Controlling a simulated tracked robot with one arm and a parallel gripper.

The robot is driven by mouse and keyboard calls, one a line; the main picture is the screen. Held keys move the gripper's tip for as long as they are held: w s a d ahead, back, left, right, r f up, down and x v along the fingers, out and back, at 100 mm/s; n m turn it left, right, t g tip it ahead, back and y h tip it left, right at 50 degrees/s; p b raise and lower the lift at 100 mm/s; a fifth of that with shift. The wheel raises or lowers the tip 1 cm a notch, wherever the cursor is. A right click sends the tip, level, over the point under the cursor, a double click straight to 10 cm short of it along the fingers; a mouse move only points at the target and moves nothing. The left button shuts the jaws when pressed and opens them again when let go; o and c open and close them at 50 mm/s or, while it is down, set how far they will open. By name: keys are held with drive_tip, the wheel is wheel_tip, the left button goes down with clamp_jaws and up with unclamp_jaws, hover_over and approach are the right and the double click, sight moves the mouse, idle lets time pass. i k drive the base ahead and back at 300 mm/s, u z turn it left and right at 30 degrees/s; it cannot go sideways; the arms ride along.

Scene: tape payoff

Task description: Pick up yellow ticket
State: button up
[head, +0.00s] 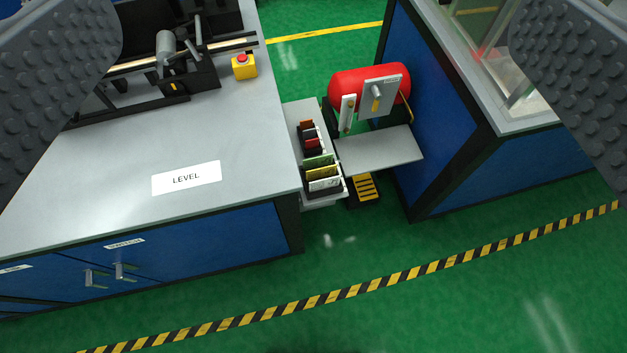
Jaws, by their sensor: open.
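The yellow ticket (323,172) stands in a small dark rack on a narrow grey shelf between the two benches. A green ticket (319,160) is just behind it and a white ticket (324,184) just in front. Its lower part is hidden in the rack. My gripper (315,50) is open, with one dark studded finger at the upper left and the other at the upper right. It holds nothing and the ticket is well beyond the fingers.
A second rack with red and orange items (310,135) sits behind the tickets. A grey plate (380,149) and red tank (365,88) are to its right. A grey-topped blue bench (110,195) with a yellow stop-button box (244,68) is left; another blue bench (440,110) is right. Green floor is clear in front.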

sight(316, 174)
drive_tip(key=i, duration=0.95)
drive_tip(key=u, duration=0.4)
